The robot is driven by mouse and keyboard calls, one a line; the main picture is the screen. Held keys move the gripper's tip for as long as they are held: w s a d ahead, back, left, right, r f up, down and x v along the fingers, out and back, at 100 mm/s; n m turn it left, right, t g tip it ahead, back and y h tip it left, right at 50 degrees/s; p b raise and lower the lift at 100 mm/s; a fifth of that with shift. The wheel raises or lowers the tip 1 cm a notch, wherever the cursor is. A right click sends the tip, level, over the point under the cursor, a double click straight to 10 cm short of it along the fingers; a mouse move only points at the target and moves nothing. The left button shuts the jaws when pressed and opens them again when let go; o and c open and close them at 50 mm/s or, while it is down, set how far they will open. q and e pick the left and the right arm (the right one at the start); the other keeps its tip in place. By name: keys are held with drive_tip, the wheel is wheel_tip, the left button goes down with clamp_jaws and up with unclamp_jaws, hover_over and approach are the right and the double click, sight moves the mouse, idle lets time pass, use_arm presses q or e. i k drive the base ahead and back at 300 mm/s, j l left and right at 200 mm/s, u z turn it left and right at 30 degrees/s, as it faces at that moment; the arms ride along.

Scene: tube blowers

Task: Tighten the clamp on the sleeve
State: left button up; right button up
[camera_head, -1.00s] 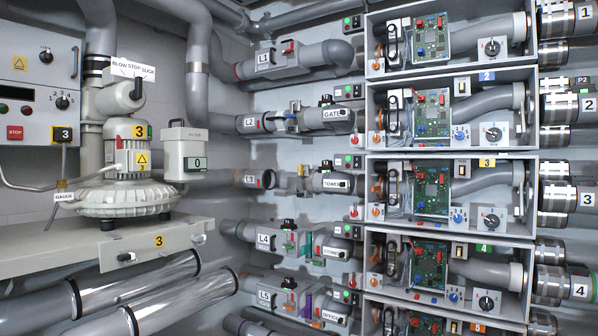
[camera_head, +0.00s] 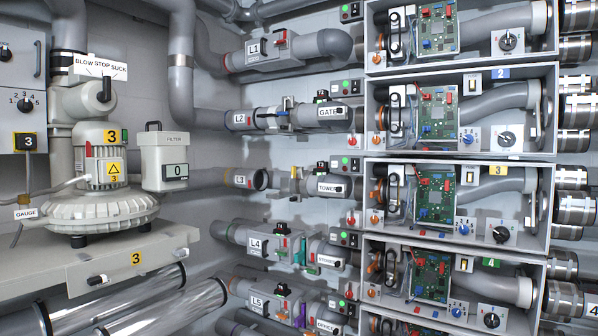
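Neither of my grippers is in view. Several labelled grey pipes run across the back wall. On L2 (camera_head: 240,119), a sleeve section with a small clamp (camera_head: 287,113) sits left of the GATE pipe (camera_head: 331,113). On L3 (camera_head: 241,181), the left pipe ends in a dark open mouth, apart from the TOWER pipe (camera_head: 329,187), which has a tan collar (camera_head: 294,186) at its left end. L4 (camera_head: 257,244) has green parts at its joint, and L5 (camera_head: 258,302) has purple ones. I cannot tell how tight any clamp is.
A blower (camera_head: 100,185) marked 3 stands on a grey shelf (camera_head: 60,262) at left, beside a filter box (camera_head: 165,160). Clear tubes (camera_head: 165,308) lie below. Stacked open boxes (camera_head: 545,190) with circuit boards and knobs fill the right.

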sight(294, 171)
drive_tip(key=i+l, duration=0.15)
drive_tip(key=i, duration=0.55)
drive_tip(key=i+l+z, duration=0.15)
drive_tip(key=i, duration=0.5)
